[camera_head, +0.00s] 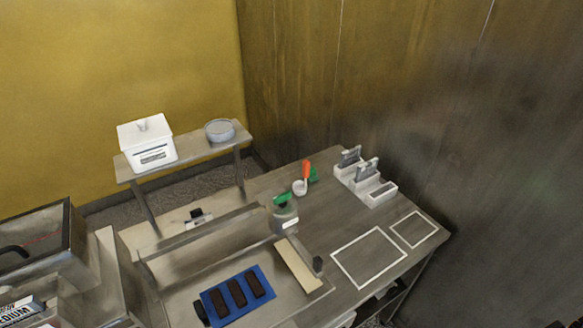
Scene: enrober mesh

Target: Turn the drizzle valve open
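A small grey-white pot (284,219) stands behind the right part of the metal tray. A green piece (282,199) sits on top of it, and a pale label is on its front. This green piece may be the drizzle valve's handle, but I cannot tell for sure, nor how far it is turned. In the tray (180,296), a blue mat (262,273) carries three dark bars (237,293). Neither of my grippers can be made out in the head view.
A white cup (299,188) with an orange-handled tool (306,169) stands behind the pot. A white rack (370,186) holds grey pieces. Two white outlined rectangles (368,258) (413,229) on the table are empty. A white box (146,143) and round tin (219,130) stand on the shelf.

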